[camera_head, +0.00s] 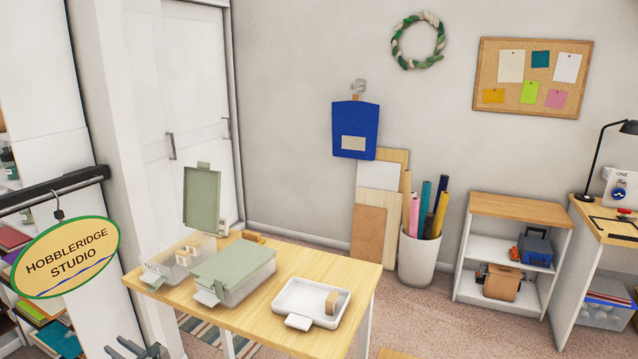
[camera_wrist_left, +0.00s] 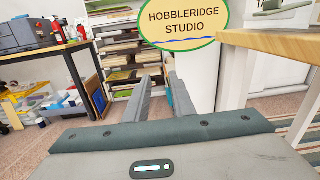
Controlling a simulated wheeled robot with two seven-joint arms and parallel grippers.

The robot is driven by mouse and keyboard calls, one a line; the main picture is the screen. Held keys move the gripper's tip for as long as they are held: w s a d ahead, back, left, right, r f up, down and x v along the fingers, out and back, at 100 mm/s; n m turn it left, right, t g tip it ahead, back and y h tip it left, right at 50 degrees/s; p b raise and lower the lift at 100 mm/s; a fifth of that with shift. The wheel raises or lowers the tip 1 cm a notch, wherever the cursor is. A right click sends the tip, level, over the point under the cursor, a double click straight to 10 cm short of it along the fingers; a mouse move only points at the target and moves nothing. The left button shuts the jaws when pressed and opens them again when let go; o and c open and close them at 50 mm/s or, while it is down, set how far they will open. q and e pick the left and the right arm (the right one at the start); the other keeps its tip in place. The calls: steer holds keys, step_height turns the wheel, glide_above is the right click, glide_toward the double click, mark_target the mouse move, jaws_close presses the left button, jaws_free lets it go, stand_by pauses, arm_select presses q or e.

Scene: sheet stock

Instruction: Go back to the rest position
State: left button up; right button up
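My left gripper (camera_head: 132,349) shows at the bottom left edge of the head view, in front of the near left corner of the wooden table. Only its dark finger ends are in the picture. In the left wrist view its two grey fingers (camera_wrist_left: 158,88) stand apart with nothing between them, so it is open and empty. It is clear of the table and touches nothing that I can see. My right gripper is in neither view.
The wooden table (camera_head: 335,252) holds a clear box with its green lid raised (camera_head: 202,200), a green-lidded box (camera_head: 235,265) and a white tray (camera_head: 300,292) with a small tan block. An oval sign (camera_head: 66,257) hangs at left.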

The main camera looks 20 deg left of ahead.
arm_select(q)
steer(key=s+f+n+h, duration=0.3)
steer(key=s+f+h, duration=0.1)
steer(key=s+f, duration=0.75)
steer(key=s+f+n+h, duration=0.25)
steer(key=s+f, duration=0.55)
steer(key=f, duration=0.7)
steer(key=s+d+f+n+h, duration=0.2)
steer(key=s+f+n, duration=0.15)
steer(key=s, duration=0.45)
steer(key=s+d+f+n+g+h, duration=0.15)
steer(key=s+f, duration=0.25)
steer(key=s, duration=0.4)
steer(key=s+d+f+n+h, duration=0.1)
steer(key=s+f+n+h, duration=0.2)
steer(key=s, duration=0.6)
steer(key=s+d+f+n+h, duration=0.1)
steer(key=d+f, duration=0.3)
steer(key=d, duration=1.1)
steer(key=s+d+f+n+h, duration=0.1)
steer(key=d+f, duration=0.4)
steer(key=d, duration=1.1)
steer(key=s+d+f+n+h, duration=0.1)
steer(key=d+f, duration=0.3)
steer(key=d, duration=1.2)
steer(key=shift+s+f+h+b, duration=0.3)
steer(key=shift+f+h+b, duration=0.1)
steer(key=shift+h, duration=0.5)
